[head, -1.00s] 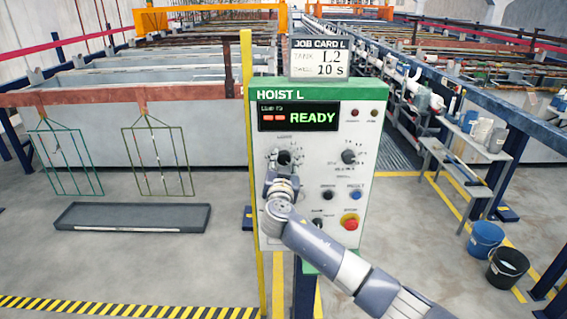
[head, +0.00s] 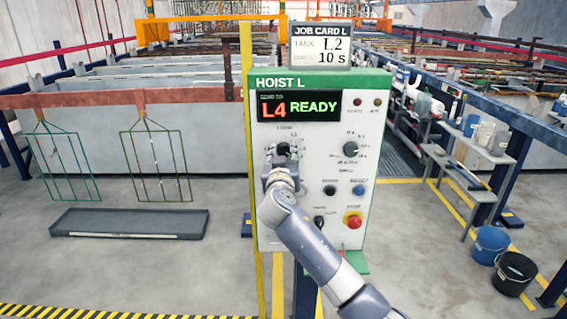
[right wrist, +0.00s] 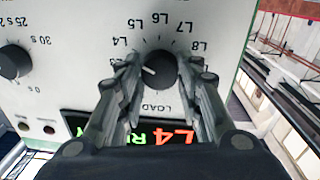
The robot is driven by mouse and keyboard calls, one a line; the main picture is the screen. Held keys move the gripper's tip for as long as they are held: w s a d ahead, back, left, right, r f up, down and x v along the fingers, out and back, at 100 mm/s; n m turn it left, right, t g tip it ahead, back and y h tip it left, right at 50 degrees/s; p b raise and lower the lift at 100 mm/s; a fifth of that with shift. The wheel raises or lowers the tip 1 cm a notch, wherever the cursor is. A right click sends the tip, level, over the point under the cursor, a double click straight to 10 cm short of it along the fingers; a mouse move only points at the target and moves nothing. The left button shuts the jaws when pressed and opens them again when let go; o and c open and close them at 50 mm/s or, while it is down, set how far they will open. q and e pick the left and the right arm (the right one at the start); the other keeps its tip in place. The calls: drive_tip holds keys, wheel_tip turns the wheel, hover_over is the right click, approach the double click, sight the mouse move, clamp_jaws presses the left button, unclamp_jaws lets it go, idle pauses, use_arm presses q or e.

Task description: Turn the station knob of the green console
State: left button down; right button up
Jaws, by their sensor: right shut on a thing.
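The green-trimmed console (head: 262,215), headed HOIST L, stands upright in the middle of the head view. Its station knob (head: 283,149) is the upper left dial, black and round. My right gripper (head: 281,164) reaches it from below. In the right wrist view the knob (right wrist: 160,70) sits between my two fingers, which are shut on it. Labels from LOAD through L4 to L8 ring it, upside down; a small pale mark shows on the knob's left part. The display (head: 300,106) reads L4 in red and READY in green. My left gripper is out of view.
A job card (head: 320,47) above the console reads TANK L2, 10 s. A second dial (head: 350,149), small buttons and a red stop button (head: 353,221) share the panel. A yellow post (head: 247,180) stands close left. Buckets (head: 490,243) are at right.

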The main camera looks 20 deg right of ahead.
drive_tip(key=n, duration=0.5)
drive_tip(key=shift+n, duration=0.3)
idle(0.4)
drive_tip(key=o, duration=1.1)
drive_tip(key=shift+c, duration=0.2)
drive_tip(key=v, duration=1.2)
drive_tip(key=shift+f, duration=0.2)
drive_tip(key=shift+f, duration=0.1)
